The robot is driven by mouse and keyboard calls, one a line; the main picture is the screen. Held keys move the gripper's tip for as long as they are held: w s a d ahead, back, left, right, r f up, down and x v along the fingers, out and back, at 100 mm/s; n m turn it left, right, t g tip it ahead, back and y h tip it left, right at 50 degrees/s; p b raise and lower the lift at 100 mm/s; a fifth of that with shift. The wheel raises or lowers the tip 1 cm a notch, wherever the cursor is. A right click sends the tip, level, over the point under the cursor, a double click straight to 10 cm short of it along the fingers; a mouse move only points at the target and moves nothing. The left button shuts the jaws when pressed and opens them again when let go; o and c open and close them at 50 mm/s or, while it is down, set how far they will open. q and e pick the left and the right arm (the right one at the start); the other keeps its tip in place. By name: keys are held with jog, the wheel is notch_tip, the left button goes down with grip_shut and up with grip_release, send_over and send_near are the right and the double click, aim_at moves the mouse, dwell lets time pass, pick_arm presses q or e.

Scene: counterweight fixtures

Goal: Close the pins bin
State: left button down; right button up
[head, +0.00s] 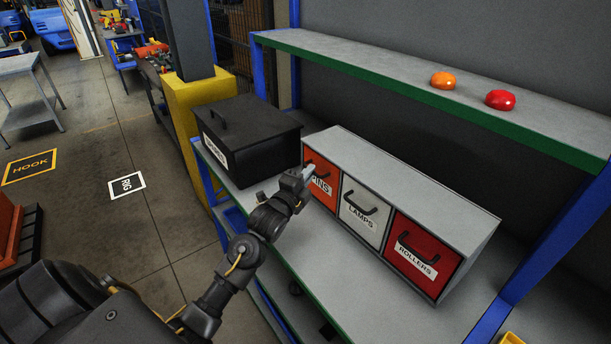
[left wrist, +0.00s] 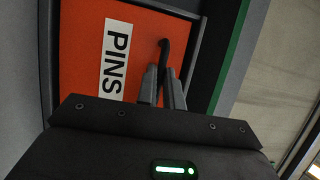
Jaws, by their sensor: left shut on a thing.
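The pins bin (head: 325,170) is the orange-fronted drawer at the left end of a grey three-bin cabinet (head: 405,185). Its front looks about level with its neighbours in the head view. My left gripper (head: 308,171) is at this front and covers part of it. In the left wrist view the orange front (left wrist: 85,60) carries a white PINS label and a dark handle (left wrist: 164,48). There the left gripper (left wrist: 164,72) is shut on the handle. My right gripper is not in view.
A white lamps bin (head: 362,208) and a red rollers bin (head: 420,255) sit to the right. A black lidded box (head: 250,135) stands on the left. An upper shelf (head: 400,75) holds an orange dome (head: 443,80) and a red dome (head: 500,100).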

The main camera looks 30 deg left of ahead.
pick_arm(q)
jog(key=shift+w+a+r, duration=0.15)
jog(key=shift+w+r, duration=0.05)
jog(key=shift+r, duration=0.8)
jog(key=c, duration=1.8)
grip_release()
jog(key=shift+w, duration=0.1)
jog(key=shift+w+f, duration=0.15)
jog(key=shift+w, duration=0.05)
jog(key=shift+f, duration=0.1)
jog(key=shift+s+f+b, duration=0.3)
jog(key=shift+s, duration=0.15)
jog(key=s+f+b, duration=0.1)
jog(key=s+b, duration=0.2)
jog(key=s, duration=0.6)
jog(key=shift+s+d, duration=0.3)
jog(key=shift+s, duration=0.1)
